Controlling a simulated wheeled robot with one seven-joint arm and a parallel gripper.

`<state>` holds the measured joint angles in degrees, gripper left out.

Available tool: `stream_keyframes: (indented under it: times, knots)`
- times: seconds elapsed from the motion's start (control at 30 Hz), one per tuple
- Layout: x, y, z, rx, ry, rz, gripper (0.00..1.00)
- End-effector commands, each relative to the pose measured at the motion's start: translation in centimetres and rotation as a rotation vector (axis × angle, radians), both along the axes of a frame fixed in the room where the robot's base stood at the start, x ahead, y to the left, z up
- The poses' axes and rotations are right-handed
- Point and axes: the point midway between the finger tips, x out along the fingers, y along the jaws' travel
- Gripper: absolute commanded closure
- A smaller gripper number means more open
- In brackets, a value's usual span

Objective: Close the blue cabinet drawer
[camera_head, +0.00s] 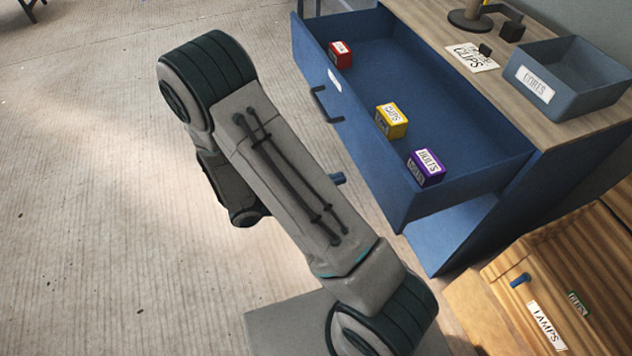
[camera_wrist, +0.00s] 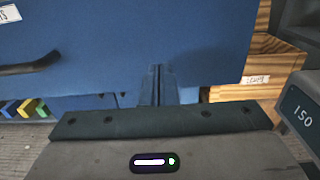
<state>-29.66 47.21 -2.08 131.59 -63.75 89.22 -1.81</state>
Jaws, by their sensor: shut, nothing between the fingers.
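The blue cabinet drawer (camera_head: 362,150) is pulled well out from under the wooden cabinet top. Its front has a dark handle (camera_head: 325,104) and a white label. A red box (camera_head: 341,55), a yellow box (camera_head: 391,120) and a purple box (camera_head: 426,168) lie inside. In the wrist view the blue drawer front (camera_wrist: 140,40) fills the upper part, with its handle (camera_wrist: 30,66) at left. My gripper (camera_wrist: 160,72) is shut and empty, pointing at the front, right of the handle. I cannot tell whether it touches. In the head view my arm hides most of it.
A grey-blue open bin (camera_head: 575,85), a card (camera_head: 472,58) and a stand (camera_head: 470,18) are on the cabinet top (camera_head: 430,20). A wooden unit (camera_head: 540,275) stands at the lower right, near the cabinet. The floor (camera_head: 80,200) at left is clear.

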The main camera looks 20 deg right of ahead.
Motion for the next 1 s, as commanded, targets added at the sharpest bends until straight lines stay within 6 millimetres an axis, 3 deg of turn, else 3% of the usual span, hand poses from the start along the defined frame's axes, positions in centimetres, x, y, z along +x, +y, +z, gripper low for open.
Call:
stream_keyframes:
  times: [0.2,0.4,1.0]
  knots:
    - [0.0,-4.4,0.1,-0.001,0.0,-0.004,1.0]
    - [0.2,-6.6,0.1,0.0,0.0,-0.003,1.0]
    - [0.6,-7.3,0.0,0.001,-0.002,0.004,1.0]
